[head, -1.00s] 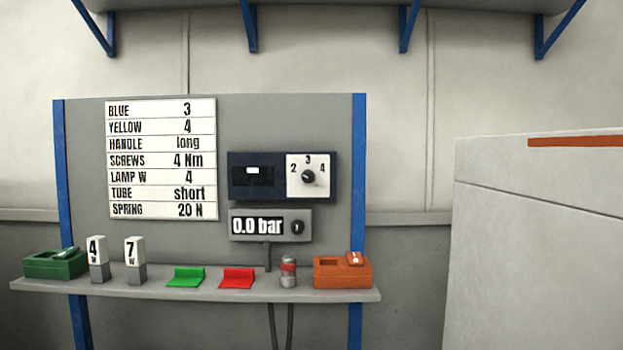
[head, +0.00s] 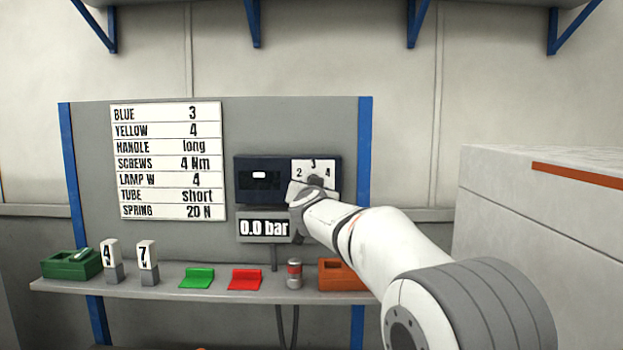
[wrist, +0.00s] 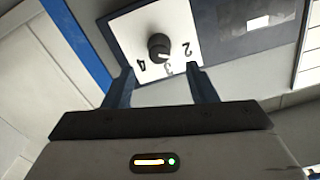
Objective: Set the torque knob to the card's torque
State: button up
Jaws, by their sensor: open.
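The card (head: 168,162) hangs on the grey board in the head view; its row SCREWS reads 4 Nm. The white dial plate (head: 328,168) with 2, 3 and 4 is at the right of a dark blue box; my gripper (head: 308,190) hides its knob there. In the wrist view the black round torque knob (wrist: 158,47) shows on the white plate, which appears upside down. Its small light mark is on the side of the 3, but the exact setting is hard to tell. My gripper (wrist: 160,70) is open and empty, its fingertips spread either side of the knob's line, apparently short of it.
Below the box is a display (head: 264,227) reading 0.0 bar. The shelf (head: 200,291) holds a green box, lamps marked 4 and 7, green and red holders, a small cylinder and an orange box (head: 340,275). A large pale cabinet (head: 540,230) stands at right.

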jog(key=w+p, duration=0.2)
jog(key=w, duration=0.5)
jog(key=shift+w, duration=0.3)
